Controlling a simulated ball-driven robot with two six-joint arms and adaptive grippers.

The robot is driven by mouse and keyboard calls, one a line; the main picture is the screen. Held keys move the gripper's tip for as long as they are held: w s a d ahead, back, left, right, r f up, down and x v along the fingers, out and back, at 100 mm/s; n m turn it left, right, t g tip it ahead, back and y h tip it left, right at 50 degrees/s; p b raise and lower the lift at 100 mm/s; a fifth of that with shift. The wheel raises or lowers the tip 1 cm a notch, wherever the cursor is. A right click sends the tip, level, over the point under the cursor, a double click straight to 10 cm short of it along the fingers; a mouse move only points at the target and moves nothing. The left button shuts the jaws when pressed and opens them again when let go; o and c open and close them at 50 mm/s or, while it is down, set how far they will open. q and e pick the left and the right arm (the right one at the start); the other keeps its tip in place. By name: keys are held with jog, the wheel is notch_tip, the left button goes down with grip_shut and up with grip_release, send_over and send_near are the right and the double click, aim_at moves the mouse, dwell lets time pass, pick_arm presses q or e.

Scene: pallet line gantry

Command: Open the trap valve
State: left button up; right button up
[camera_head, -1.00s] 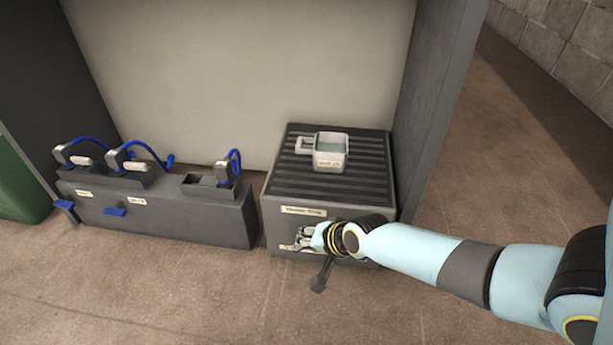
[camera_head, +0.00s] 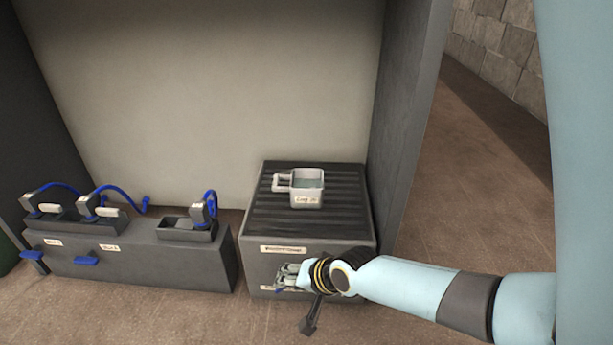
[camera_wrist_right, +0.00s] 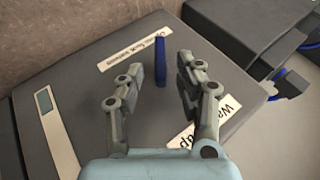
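The trap valve appears to be the blue handle (camera_wrist_right: 160,75) on the front face of the grey grooved-top box (camera_head: 262,225). The fingers are apart; whether one touches the handle I cannot tell. In the head view my right gripper (camera_head: 288,277) is at the box's front, below its upper label, and hides most of the handle. My left gripper is not in view.
A pale square cup (camera_head: 307,190) with a side handle stands on the box. To the left, a long grey unit (camera_head: 185,262) carries several spouts with blue hoses and blue levers (camera_head: 86,261). A dark panel (camera_head: 405,120) rises behind right. Floor in front is clear.

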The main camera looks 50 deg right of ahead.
jog(key=v, duration=1)
